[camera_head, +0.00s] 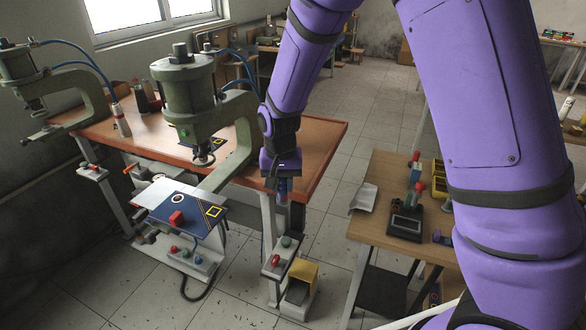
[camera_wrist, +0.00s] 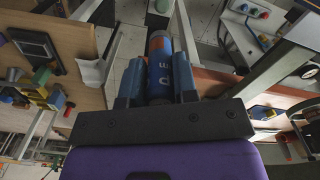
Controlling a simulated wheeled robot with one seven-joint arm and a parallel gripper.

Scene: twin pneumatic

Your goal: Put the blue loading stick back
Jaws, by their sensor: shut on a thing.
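My gripper (camera_wrist: 158,80) is shut on the blue loading stick (camera_wrist: 160,55), which shows between the two fingers in the wrist view. The stick has light lettering on its side and an orange ring near its far end. In the head view my gripper (camera_head: 283,178) hangs near the front right edge of the press bench, and the stick (camera_head: 283,188) points down below it, mostly small and partly hidden. I cannot tell whether the stick touches anything.
A green press (camera_head: 185,95) stands on the brown bench (camera_head: 318,140). A button box (camera_head: 280,257) and a yellow pedal guard (camera_head: 302,272) stand low below my gripper. A wooden side table (camera_head: 375,225) is at right.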

